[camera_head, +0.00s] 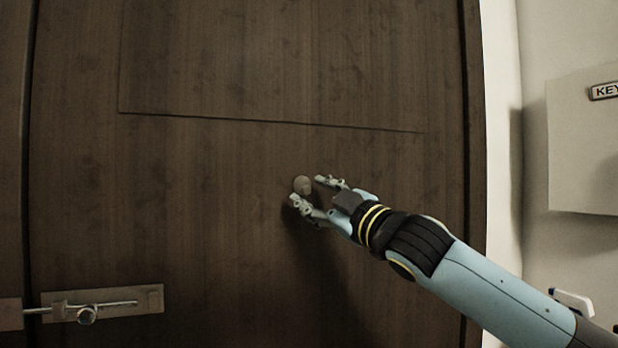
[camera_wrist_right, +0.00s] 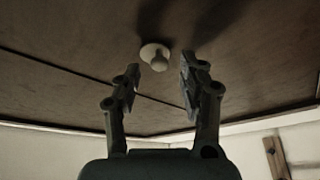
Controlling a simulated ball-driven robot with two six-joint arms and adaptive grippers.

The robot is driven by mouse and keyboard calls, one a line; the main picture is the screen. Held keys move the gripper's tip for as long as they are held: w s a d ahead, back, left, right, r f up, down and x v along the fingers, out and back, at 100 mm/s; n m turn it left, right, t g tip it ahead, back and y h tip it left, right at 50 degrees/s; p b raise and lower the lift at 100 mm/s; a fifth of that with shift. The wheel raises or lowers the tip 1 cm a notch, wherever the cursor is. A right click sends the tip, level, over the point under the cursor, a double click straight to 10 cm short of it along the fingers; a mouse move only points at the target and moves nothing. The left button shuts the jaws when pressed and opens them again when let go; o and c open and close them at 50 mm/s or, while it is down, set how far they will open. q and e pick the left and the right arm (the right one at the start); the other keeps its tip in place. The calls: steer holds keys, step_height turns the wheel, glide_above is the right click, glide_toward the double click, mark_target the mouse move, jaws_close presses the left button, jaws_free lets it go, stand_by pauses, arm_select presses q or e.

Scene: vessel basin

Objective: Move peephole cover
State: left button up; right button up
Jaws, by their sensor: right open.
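The peephole cover (camera_head: 303,184) is a small round greyish piece on the dark wooden door (camera_head: 220,200). In the right wrist view the peephole cover (camera_wrist_right: 155,54) shows as a pale disc with a small knob, just beyond the fingertips and between them, nearer the left finger. My right gripper (camera_head: 309,190) is open at the cover, with one finger on each side in the head view. In the right wrist view my right gripper (camera_wrist_right: 160,80) has a clear gap between its fingers and holds nothing. I cannot tell whether a finger touches the cover. My left gripper is not in view.
A metal slide bolt (camera_head: 103,303) is on the door at the lower left. A pale box marked "KEY" (camera_head: 585,140) hangs on the wall at the right. A white handle-like object (camera_head: 572,301) is partly behind my right arm. The door around the cover is bare.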

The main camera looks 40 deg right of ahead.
steer(key=shift+p+x, duration=0.4)
steer(key=shift+x, duration=0.65)
